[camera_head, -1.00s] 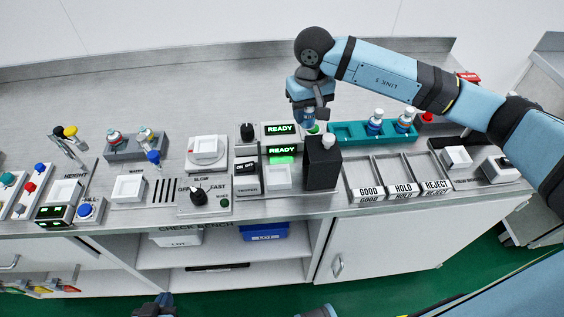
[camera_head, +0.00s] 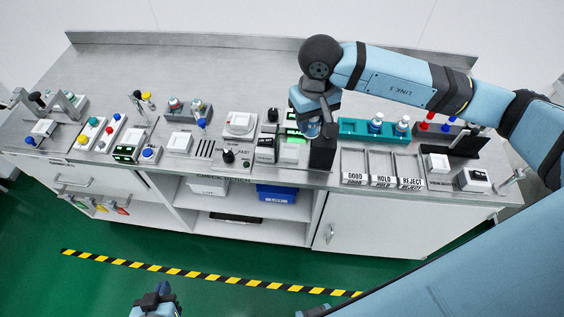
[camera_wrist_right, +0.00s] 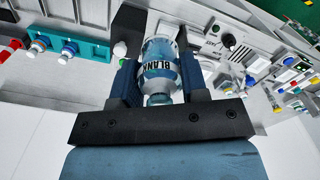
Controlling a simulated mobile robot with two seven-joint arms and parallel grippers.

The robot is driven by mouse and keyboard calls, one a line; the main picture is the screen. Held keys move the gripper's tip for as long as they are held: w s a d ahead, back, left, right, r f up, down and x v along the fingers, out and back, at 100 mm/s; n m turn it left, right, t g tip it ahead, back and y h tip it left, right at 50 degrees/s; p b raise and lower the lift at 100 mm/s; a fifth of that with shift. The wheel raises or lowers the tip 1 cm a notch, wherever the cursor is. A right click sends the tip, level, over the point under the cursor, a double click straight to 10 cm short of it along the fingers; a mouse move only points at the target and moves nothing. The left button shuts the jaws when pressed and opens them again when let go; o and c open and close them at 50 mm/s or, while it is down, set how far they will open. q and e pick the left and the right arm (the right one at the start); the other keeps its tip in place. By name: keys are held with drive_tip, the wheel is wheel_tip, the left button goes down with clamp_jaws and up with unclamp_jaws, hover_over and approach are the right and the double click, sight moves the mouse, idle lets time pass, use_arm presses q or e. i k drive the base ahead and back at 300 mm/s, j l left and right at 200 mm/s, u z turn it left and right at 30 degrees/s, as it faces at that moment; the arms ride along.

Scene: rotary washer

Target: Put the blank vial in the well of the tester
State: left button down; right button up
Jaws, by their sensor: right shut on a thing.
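My right gripper (camera_head: 315,126) is shut on the blank vial. In the right wrist view the vial (camera_wrist_right: 160,66), clear with a "BLANK" label and a bluish lower part, sits between the two fingers of the gripper (camera_wrist_right: 160,80). In the head view the vial (camera_head: 312,130) is partly covered by the gripper, right by the tester. The tester (camera_head: 289,153) has green lit displays, a pale pad and a tall black block (camera_head: 321,156). I cannot see its well clearly or tell whether the vial touches it. My left gripper (camera_head: 155,300) is low at the bottom edge; its jaws are unclear.
A teal rack (camera_head: 352,128) with two capped vials stands right of the tester. GOOD, HOLD and REJECT trays (camera_head: 382,163) lie in front of it. Other devices with knobs and buttons fill the bench to the left. The rear bench strip (camera_head: 200,65) is clear.

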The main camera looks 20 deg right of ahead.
sight(290, 154)
drive_tip(key=k+l+u, duration=0.5)
drive_tip(key=l+u, duration=0.15)
drive_tip(key=k+l+u, duration=0.1)
drive_tip(key=l+u, duration=0.2)
drive_tip(key=l, duration=0.15)
drive_tip(key=k+l+u, duration=0.1)
drive_tip(key=l+u, duration=0.25)
drive_tip(key=l, duration=0.15)
